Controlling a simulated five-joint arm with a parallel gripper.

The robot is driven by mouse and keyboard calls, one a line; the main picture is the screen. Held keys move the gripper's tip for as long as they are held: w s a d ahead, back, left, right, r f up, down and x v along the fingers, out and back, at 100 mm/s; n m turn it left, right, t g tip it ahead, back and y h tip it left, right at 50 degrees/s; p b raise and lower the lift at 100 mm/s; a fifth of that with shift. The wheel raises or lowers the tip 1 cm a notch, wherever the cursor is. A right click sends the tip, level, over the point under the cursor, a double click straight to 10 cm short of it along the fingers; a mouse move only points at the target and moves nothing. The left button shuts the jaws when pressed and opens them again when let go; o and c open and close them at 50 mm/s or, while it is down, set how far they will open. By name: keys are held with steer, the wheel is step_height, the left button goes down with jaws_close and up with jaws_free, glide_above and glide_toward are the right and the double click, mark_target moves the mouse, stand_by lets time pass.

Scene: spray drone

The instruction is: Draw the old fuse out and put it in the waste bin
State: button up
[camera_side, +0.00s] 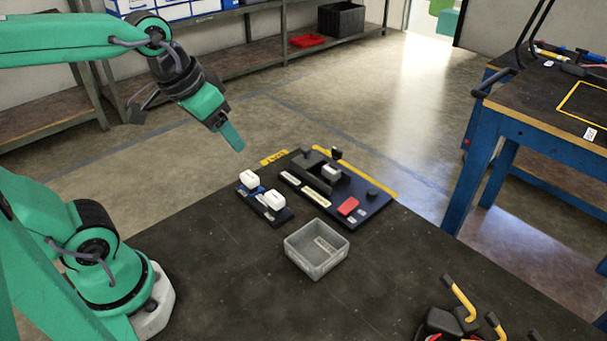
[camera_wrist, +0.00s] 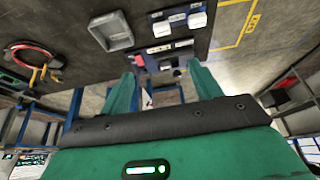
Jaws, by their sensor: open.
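A white fuse (camera_side: 330,170) sits in a black holder (camera_side: 312,162) on the dark panel board (camera_side: 372,207). A grey open-topped bin (camera_side: 317,263) stands on the table in front of the board, and it also shows in the wrist view (camera_wrist: 110,42). A pale label is visible inside it. My gripper (camera_side: 230,140) is up in the air, left of the board and well clear of it. In the wrist view its two green fingers (camera_wrist: 163,80) are spread apart with nothing held between them. The holder is small and unclear there.
Two white fuse-like blocks (camera_side: 250,178) (camera_side: 274,200) stand in a small dark rack left of the board. A red block (camera_side: 348,206) and a black knob (camera_side: 372,194) are on the board. Tools with yellow handles (camera_side: 460,297) lie at the front right. The table's left middle is clear.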

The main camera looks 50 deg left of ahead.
steer(key=w+g, duration=0.1)
steer(key=w, duration=0.7)
steer(key=g, duration=0.4)
glide_above(331, 169)
steer(key=shift+w+f, duration=0.1)
steer(key=shift+f, duration=6.45)
steer(key=shift+f, duration=4.5)
